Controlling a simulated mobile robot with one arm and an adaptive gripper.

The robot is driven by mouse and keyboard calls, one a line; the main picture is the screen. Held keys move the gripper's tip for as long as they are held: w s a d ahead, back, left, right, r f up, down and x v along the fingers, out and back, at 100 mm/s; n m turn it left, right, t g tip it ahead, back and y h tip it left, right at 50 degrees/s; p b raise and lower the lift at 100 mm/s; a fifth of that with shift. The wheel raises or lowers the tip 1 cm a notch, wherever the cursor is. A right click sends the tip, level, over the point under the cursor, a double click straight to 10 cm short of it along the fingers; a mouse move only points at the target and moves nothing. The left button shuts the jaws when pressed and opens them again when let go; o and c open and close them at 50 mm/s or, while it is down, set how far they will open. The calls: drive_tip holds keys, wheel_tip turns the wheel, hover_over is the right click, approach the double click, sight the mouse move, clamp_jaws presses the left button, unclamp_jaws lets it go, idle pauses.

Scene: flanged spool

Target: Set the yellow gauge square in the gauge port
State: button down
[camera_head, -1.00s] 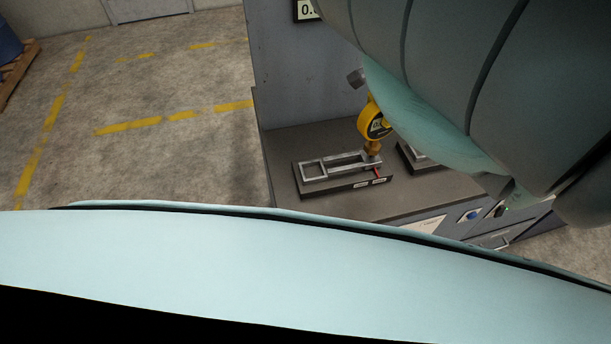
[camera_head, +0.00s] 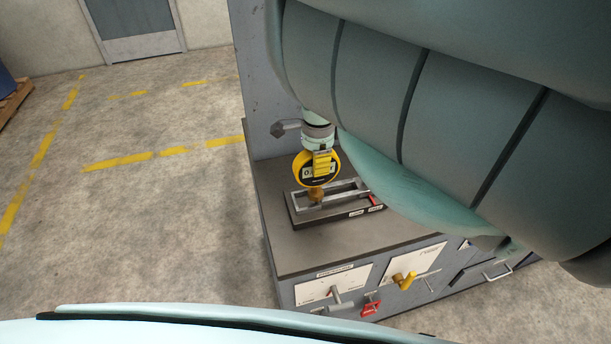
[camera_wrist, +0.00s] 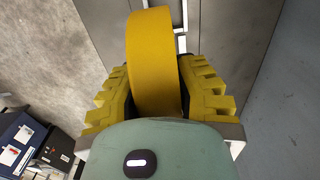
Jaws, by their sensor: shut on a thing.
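The yellow gauge (camera_head: 301,176) is round with a dark display face and a brass stem (camera_head: 316,194) pointing down. My gripper (camera_head: 320,162) is shut on it and holds it over the left part of a metal frame on a dark tray (camera_head: 362,212). Whether the stem touches the frame cannot be told. In the wrist view the gauge (camera_wrist: 155,60) shows edge-on as a broad yellow band between the two ribbed yellow pads of my gripper (camera_wrist: 156,98). I cannot make out the gauge port for certain.
The tray lies on a grey bench top (camera_head: 290,248) with a tall grey wall behind. The bench front carries a T-handle (camera_head: 337,297), a red fitting (camera_head: 370,305) and a yellow lever (camera_head: 404,281). My arm hides the bench's right side. Open floor lies left.

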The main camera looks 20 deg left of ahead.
drive_tip(key=shift+a, duration=1.1)
drive_tip(key=shift+s+a+f+p, duration=0.1)
drive_tip(key=shift+a+f+p, duration=0.1)
drive_tip(key=shift+f, duration=0.35)
drive_tip(key=shift+s+a+f+p, duration=0.1)
drive_tip(key=shift+f+p, duration=0.05)
drive_tip(key=shift+f, duration=0.4)
drive_tip(key=shift+w+f, duration=0.15)
drive_tip(key=shift+f, duration=0.55)
drive_tip(key=shift+f, duration=0.15)
drive_tip(key=c, duration=0.9)
unclamp_jaws()
drive_tip(key=shift+o, duration=0.2)
